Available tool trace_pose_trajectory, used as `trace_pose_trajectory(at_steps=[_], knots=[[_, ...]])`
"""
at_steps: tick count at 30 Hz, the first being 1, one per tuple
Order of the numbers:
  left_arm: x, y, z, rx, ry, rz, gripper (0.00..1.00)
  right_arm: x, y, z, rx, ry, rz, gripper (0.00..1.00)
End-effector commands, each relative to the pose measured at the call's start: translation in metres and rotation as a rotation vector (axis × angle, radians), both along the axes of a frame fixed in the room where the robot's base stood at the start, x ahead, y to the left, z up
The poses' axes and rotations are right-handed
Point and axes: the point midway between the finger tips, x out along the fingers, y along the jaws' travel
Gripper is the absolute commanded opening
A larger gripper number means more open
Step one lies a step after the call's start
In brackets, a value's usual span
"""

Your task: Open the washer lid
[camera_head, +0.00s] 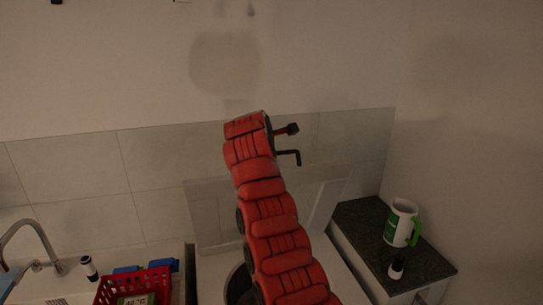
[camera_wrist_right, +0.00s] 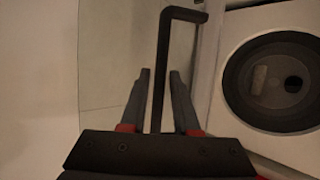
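The white washer shows in the head view with its lid (camera_head: 206,215) raised upright against the tiled wall. Its round drum opening (camera_head: 238,287) is partly hidden behind my red right arm. In the right wrist view the washer top (camera_wrist_right: 225,125) and dark drum opening (camera_wrist_right: 280,82) are at the right. My right gripper (camera_wrist_right: 160,74) is open and empty there, its two fingers apart, to the left of the drum. A black bent bar runs between the fingers in that picture. In the head view the right gripper (camera_head: 291,130) is above the washer. My left gripper is not in view.
A dark countertop (camera_head: 362,222) at the right holds a white and green mug (camera_head: 402,222) and a small black and white dispenser (camera_head: 397,267). At the left are a faucet (camera_head: 38,232), another dispenser (camera_head: 89,268) and a red basket (camera_head: 150,278).

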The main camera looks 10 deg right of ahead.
Motion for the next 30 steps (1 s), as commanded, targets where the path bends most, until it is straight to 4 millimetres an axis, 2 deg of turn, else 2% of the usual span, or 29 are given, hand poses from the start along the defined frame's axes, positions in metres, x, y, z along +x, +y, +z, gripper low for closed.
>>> trace_pose_trajectory(at_steps=[4, 14, 18, 21, 30], knots=[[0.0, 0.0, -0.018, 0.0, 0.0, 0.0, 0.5, -0.016, 0.009, 0.01, 0.001, -0.006, 0.002, 0.3], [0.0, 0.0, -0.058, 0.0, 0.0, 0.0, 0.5, -0.078, 0.041, 0.065, 0.002, -0.008, 0.002, 0.3], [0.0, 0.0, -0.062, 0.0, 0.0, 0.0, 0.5, -0.099, 0.052, 0.086, 0.001, -0.004, 0.002, 0.3], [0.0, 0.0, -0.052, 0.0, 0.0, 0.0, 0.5, -0.108, 0.057, 0.099, 0.001, -0.006, 0.002, 0.3], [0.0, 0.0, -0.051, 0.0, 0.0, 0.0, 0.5, -0.116, 0.061, 0.103, 0.0, -0.001, 0.001, 0.3]])
